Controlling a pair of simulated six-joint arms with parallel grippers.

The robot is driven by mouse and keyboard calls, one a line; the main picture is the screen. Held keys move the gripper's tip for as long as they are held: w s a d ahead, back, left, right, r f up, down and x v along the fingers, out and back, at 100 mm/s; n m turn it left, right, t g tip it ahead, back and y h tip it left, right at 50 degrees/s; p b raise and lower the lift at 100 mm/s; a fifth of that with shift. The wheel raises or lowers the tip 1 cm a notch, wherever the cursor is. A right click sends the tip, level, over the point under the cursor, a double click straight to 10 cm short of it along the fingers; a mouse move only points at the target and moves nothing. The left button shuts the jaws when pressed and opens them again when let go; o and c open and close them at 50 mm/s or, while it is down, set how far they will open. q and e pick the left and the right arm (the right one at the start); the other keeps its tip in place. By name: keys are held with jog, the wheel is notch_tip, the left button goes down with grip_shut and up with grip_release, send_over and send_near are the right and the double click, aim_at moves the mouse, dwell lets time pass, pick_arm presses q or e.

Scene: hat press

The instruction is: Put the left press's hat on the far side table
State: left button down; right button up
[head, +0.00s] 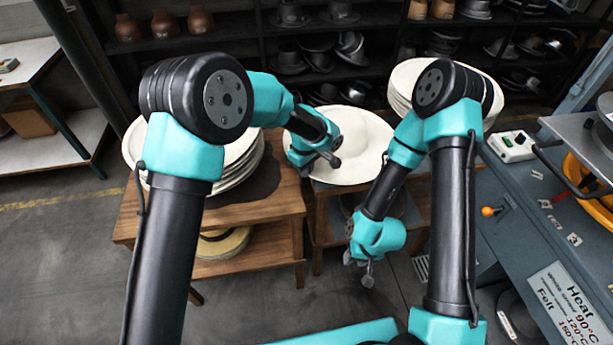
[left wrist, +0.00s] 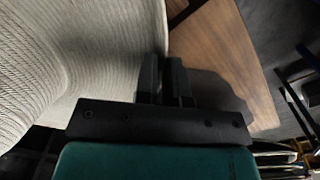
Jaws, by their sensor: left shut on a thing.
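A pale, wide-brimmed hat (head: 365,150) is at the middle back in the head view, over a small wooden table (head: 318,212). My left gripper (head: 322,160) is at the hat's near-left brim. In the left wrist view, the fingers (left wrist: 165,85) are shut on the edge of the ribbed pale hat (left wrist: 80,60). I cannot tell whether the hat touches the table beneath it. My right gripper (head: 366,272) hangs low in the middle, apart from the hats; its finger opening is not clear.
A stack of pale hats (head: 245,160) stands on a wooden table (head: 140,222) at left. Another stack (head: 405,80) stands at the back right. Dark shelves with hats and brown forms (head: 165,24) line the back. A press bench with a sign (head: 570,303) is at right.

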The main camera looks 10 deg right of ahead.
pick_arm(q)
jog(key=shift+f, duration=2.15)
jog(key=c, duration=1.2)
grip_release()
notch_tip(320, 180, up, 12)
jog(key=shift+r, duration=0.2)
